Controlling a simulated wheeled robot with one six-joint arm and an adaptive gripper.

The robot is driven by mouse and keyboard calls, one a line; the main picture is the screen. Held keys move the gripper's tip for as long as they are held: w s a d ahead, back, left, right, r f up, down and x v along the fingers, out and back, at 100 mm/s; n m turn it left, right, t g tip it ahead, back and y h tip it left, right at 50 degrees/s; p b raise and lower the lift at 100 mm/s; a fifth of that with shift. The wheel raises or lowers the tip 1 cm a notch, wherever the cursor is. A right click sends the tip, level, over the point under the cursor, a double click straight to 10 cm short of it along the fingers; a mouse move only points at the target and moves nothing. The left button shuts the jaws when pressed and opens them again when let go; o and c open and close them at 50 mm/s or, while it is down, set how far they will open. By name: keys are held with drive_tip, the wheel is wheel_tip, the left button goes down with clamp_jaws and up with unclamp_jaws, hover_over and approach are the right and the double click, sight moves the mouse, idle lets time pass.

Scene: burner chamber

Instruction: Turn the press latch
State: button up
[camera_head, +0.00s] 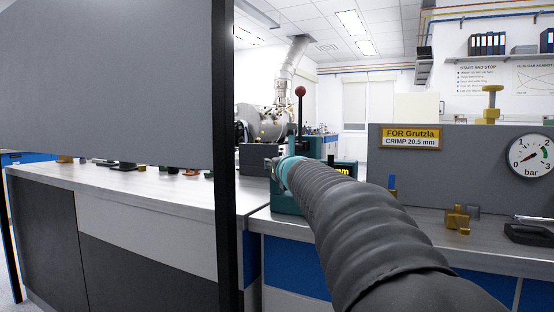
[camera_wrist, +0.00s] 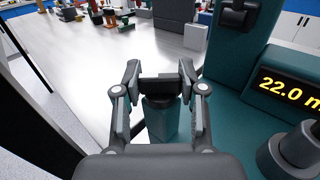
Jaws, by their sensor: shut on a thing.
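The teal press (camera_head: 283,202) stands on the bench in the head view, mostly behind my arm. In the wrist view its teal body (camera_wrist: 232,55) is at the right, with a yellow readout (camera_wrist: 288,90) showing "22.0 m", cut off at the edge. The press latch (camera_wrist: 160,86) appears as a dark block on top of a short teal post (camera_wrist: 160,120). My gripper (camera_wrist: 160,75) is shut on this dark block, with one finger at each side. In the head view my arm hides the latch and most of the gripper.
A lever with a red ball (camera_head: 300,91) rises behind my arm. A tall grey panel (camera_head: 115,75) with a black post (camera_head: 224,160) stands close at the left. A gauge (camera_head: 531,156) and brass pieces (camera_head: 457,218) are at the right. Small parts line the left bench (camera_head: 150,190).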

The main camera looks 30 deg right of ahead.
drive_tip(key=n+y+p, duration=0.1)
drive_tip(key=n+y, duration=0.1)
drive_tip(key=y, duration=0.1)
drive_tip(key=n+y+p, duration=0.1)
drive_tip(key=n+y, duration=0.1)
drive_tip(key=y, duration=0.1)
drive_tip(key=shift+d+y, duration=0.2)
drive_tip(key=shift+y, duration=0.1)
drive_tip(key=shift+a+n+g+y+p, duration=0.15)
drive_tip(key=shift+n+g+y, duration=0.35)
drive_tip(key=shift+n+y, duration=0.75)
drive_tip(key=shift+d+n+g+y+p, duration=0.1)
drive_tip(key=shift+n+g+y+p, duration=0.15)
drive_tip(key=shift+n+g+y, duration=0.95)
drive_tip(key=shift+a+m+t+y, duration=0.1)
drive_tip(key=shift+m+t+y, duration=0.15)
drive_tip(key=shift+t+y, duration=0.35)
drive_tip(key=o, duration=1.2)
drive_tip(key=shift+c, duration=0.2)
drive_tip(key=v, duration=0.7)
drive_tip(key=shift+s, duration=0.15)
